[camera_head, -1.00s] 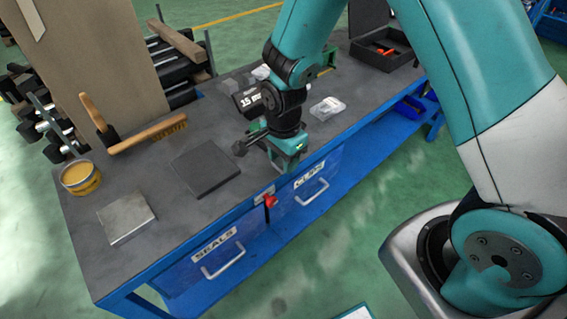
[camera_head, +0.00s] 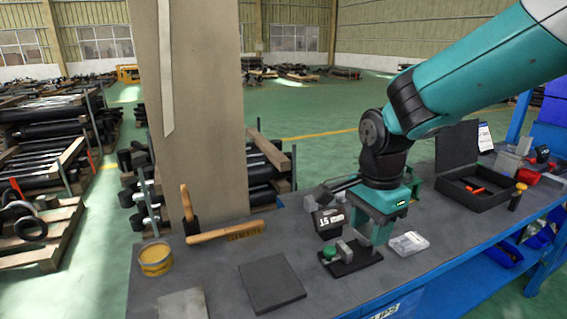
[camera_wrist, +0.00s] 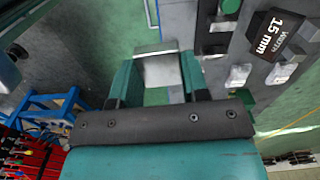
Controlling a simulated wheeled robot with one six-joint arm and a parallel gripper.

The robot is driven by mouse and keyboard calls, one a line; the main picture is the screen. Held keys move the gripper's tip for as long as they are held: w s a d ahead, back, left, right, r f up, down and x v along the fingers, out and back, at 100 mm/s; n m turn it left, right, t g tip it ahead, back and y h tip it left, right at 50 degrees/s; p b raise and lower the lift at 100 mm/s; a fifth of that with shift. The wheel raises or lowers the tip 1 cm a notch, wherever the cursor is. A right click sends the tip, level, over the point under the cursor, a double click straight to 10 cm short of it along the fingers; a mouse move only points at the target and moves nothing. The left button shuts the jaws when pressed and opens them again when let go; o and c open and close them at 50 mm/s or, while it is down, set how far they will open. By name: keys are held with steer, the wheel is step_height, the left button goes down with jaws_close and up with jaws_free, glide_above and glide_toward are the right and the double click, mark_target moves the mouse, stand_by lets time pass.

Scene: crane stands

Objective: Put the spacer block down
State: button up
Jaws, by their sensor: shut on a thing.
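A clear bag (camera_head: 409,243) lies close to the right. A black open case (camera_head: 478,188) is farther right. A tall board (camera_head: 200,120) stands behind.

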steer(key=d+f+n, duration=0.9)
steer(key=f+n, duration=0.4)
steer(key=f, duration=0.2)
steer(key=shift+w+d+n, duration=0.3)
steer(key=shift+w+d, duration=0.1)
steer(key=shift+a, duration=0.1)
